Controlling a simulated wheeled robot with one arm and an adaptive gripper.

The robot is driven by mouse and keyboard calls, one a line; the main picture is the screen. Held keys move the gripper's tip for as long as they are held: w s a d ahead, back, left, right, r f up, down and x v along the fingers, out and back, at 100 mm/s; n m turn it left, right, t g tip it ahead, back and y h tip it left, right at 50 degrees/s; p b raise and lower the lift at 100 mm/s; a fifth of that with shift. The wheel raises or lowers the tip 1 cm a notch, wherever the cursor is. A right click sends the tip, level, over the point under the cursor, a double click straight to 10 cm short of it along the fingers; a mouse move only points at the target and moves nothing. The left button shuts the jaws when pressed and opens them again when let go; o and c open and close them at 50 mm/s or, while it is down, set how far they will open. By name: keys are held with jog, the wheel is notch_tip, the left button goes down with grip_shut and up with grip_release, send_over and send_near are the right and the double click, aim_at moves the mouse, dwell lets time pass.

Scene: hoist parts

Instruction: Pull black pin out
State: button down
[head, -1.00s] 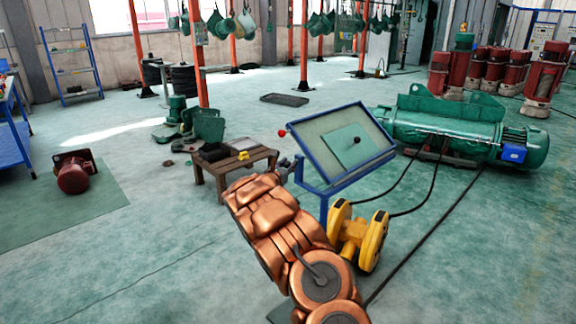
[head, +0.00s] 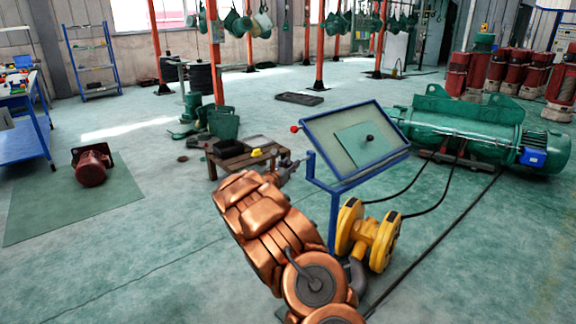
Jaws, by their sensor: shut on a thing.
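My gripper (head: 290,168) is small and dark at the end of my copper-coloured arm, just left of the tilted blue-framed panel (head: 322,131). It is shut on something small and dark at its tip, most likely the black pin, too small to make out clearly. A dark round knob (head: 369,138) stands on the green plate in the middle of the panel, well to the right of my gripper. A red ball (head: 294,129) sticks out at the panel's upper left corner.
A low wooden table (head: 228,162) with a dark tray and a yellow item stands behind my gripper. A yellow wheeled trolley (head: 366,238) is below the panel. A green hoist (head: 455,130) with cables lies right.

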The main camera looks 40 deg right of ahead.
jog(key=c, duration=1.1)
grip_release()
jog(key=shift+w+a, duration=0.35)
jog(key=shift+a, duration=0.05)
jog(key=shift+o, duration=1.3)
jog(key=shift+s+d, duration=0.2)
jog(key=v, duration=1.2)
